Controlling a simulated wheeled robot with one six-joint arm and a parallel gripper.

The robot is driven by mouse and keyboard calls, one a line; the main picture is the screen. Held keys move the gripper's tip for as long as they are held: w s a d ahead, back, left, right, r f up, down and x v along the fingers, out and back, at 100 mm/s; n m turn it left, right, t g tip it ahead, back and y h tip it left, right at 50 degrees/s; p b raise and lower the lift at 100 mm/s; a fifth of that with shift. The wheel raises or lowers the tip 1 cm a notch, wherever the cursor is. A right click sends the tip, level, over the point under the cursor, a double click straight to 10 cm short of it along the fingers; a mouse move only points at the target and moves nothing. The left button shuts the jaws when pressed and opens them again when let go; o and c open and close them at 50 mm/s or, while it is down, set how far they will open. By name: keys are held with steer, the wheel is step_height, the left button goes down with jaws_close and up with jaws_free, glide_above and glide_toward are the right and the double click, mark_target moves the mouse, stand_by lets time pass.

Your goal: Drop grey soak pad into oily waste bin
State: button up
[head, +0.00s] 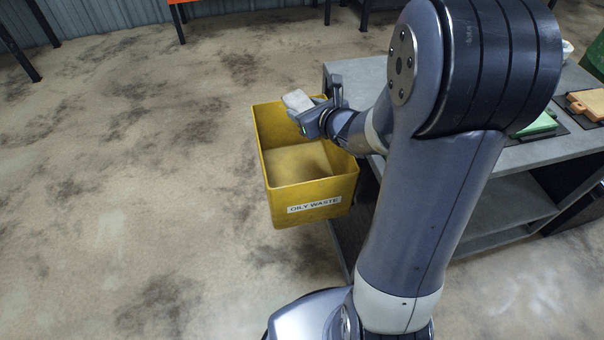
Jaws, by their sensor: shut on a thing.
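The oily waste bin (310,212) is a yellow open box with a white "OILY WASTE" label on its front wall. It stands beside the left end of the grey bench, and the part of its inside that shows looks empty. My gripper (304,112) is over the back part of the bin's opening, shut on the grey soak pad (297,100). The pad is a light grey block that shows at the gripper's tip. The gripper hides part of the bin's back right rim.
The grey bench (498,160) with a lower shelf stands right of the bin. A green block (540,124) and a tan board (588,103) lie on it. The concrete floor left of the bin is clear.

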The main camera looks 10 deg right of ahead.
steer(key=shift+f, duration=0.15)
step_height(320, 180, down, 6)
steer(key=b, duration=0.4)
steer(key=o, duration=1.1)
steer(key=shift+o, duration=0.2)
steer(key=p+v, duration=0.1)
steer(key=v, duration=1)
steer(key=shift+p, duration=0.4)
steer(key=shift+w, duration=0.15)
